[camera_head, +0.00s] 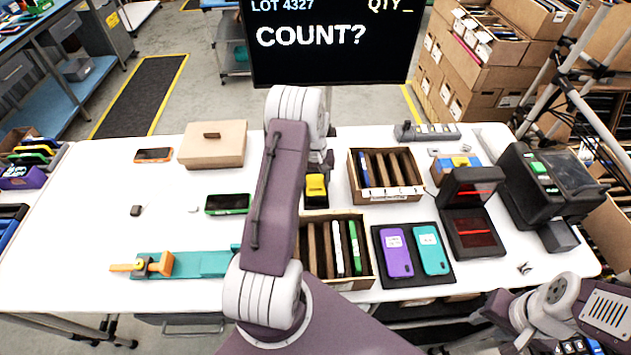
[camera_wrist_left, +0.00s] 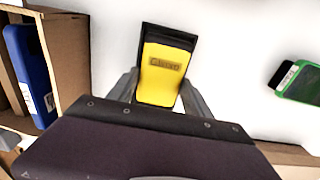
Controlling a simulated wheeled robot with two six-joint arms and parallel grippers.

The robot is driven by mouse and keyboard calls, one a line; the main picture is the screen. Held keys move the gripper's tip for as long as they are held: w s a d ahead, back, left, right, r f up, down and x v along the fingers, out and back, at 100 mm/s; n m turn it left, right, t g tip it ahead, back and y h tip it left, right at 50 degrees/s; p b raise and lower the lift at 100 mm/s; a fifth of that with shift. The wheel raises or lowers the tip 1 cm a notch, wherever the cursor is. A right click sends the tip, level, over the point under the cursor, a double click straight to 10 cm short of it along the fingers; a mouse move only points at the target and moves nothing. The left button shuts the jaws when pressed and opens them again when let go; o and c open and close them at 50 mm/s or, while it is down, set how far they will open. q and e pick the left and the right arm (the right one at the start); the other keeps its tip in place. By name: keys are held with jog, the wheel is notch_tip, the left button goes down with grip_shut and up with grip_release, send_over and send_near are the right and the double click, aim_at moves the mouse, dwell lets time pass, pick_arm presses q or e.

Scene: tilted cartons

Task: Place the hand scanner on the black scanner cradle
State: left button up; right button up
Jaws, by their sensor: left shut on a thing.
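The yellow hand scanner (camera_head: 316,186) is at the middle of the white table, just past my left arm. In the left wrist view the scanner (camera_wrist_left: 161,72) shows its labelled yellow face between the two fingers. My left gripper (camera_wrist_left: 160,92) is shut on it. A black piece, seemingly the scanner cradle (camera_head: 316,203), shows directly below the scanner, and black edges (camera_wrist_left: 168,36) show around its far end in the wrist view. I cannot tell whether the scanner touches the cradle. My right arm enters at the bottom right; its gripper is out of view.
A green-edged phone (camera_head: 228,204) lies left. A black mat (camera_head: 416,281) holds purple and teal phones. The table's left part has free room.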

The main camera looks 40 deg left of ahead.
pick_arm(q)
jog(key=shift+w+a+f, duration=0.1)
jog(key=shift+f, duration=0.35)
jog(key=shift+f, duration=0.15)
jog(key=o, duration=1.2)
